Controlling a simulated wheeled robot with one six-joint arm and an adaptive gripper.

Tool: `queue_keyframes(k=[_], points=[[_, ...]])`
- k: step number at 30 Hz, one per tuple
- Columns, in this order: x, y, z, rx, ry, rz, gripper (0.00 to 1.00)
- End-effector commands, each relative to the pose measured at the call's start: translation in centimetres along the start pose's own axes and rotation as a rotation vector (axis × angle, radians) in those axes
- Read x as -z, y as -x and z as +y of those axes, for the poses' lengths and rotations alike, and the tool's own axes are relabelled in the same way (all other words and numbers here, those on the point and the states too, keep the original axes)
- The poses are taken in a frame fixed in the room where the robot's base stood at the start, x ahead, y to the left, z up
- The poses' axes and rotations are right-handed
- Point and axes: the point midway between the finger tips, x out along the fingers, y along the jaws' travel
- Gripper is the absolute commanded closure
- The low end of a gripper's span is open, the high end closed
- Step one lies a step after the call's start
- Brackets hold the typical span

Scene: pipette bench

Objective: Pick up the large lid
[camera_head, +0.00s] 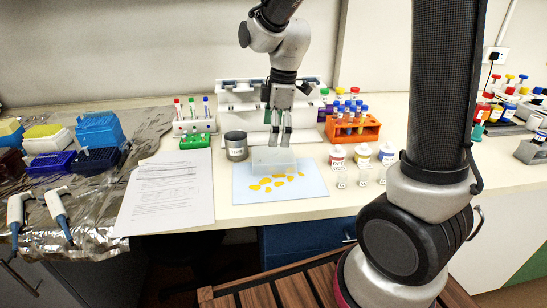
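A pale, translucent, box-shaped piece (272,160), which looks like the large lid, sits at the back of a light blue mat (245,193) in the middle of the bench. My gripper (280,143) points straight down just above and behind its top edge. Its two fingers are apart with a visible gap and nothing clear between them. I cannot tell whether the fingertips touch the lid.
Yellow pieces (266,181) lie on the mat. A grey cup (236,147) stands to the left, beside paper sheets (165,190). An orange tube rack (352,132) and small bottles (337,155) stand to the right. A white device (235,100) is behind.

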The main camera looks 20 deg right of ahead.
Motion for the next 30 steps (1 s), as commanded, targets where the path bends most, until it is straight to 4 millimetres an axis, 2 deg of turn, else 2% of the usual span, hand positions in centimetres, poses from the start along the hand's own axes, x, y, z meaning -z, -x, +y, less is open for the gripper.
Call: queue_keyframes(k=[12, 15, 21, 23, 27, 30], points=[[-0.2, -5.9, 0.0, 0.002, -0.003, -0.001, 0.0], [-0.2, -6.5, 0.0, 0.001, -0.003, -0.001, 0.0], [-0.2, -6.5, 0.0, -0.001, -0.003, 0.0, 0.0], [-0.2, -6.5, 0.0, -0.001, -0.003, 0.0, 0.09], [-0.2, -6.5, 0.0, -0.001, -0.004, 0.0, 0.33], [-0.2, -6.5, 0.0, -0.001, -0.003, 0.0, 0.34]])
